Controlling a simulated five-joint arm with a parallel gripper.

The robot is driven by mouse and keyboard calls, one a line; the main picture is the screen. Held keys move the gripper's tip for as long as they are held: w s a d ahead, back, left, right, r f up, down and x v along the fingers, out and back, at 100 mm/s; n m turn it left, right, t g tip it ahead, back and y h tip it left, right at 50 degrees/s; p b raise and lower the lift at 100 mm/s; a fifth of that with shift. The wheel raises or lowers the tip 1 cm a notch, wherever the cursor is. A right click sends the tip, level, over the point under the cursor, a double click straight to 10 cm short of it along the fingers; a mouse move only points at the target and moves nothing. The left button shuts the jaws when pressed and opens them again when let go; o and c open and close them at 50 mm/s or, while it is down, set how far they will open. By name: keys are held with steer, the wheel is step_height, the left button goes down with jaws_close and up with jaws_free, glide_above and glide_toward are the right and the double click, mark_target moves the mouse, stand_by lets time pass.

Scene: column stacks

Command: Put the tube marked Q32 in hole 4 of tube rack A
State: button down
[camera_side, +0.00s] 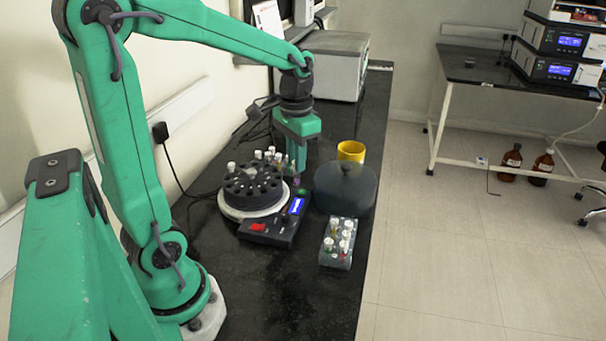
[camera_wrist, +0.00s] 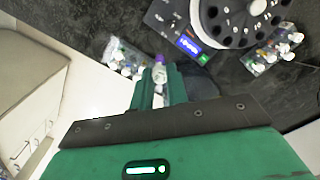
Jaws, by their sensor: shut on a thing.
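In the wrist view, the tube (camera_wrist: 160,74) shows a purple cap and a pale body between the fingers of my gripper (camera_wrist: 159,84). Its marking cannot be read. A clear rack (camera_side: 336,258) with several white-capped tubes stands at the front right of the bench. Another rack (camera_wrist: 262,66) with several capped tubes shows at the right of the wrist view; in the side view its tubes (camera_side: 270,154) stand behind the rotor. I cannot read rack letters or hole numbers.
The round black rotor (camera_side: 252,183) sits on a white base beside a control box (camera_side: 270,231) with a blue display. A dark lid (camera_side: 346,188) and a yellow cup (camera_side: 352,150) stand to the right. Cables lie by the wall. The front of the black bench (camera_side: 300,300) is clear.

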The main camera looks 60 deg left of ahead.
stand_by(0.6)
steer(key=shift+w+d+f, duration=0.1)
steer(key=shift+w+f, duration=0.1)
steer(key=shift+w, duration=0.25)
steer(key=w+d+f, duration=0.5)
steer(key=w+f, duration=0.2)
steer(key=w, duration=0.4)
steer(key=shift+d+f, duration=0.3)
steer(key=shift+f, duration=0.05)
steer(key=shift+f, duration=0.2)
steer(key=shift+f, duration=1.75)
steer(key=shift+f, duration=1.6)
stand_by(1.0)
steer(key=c, duration=1.3)
jaws_free()
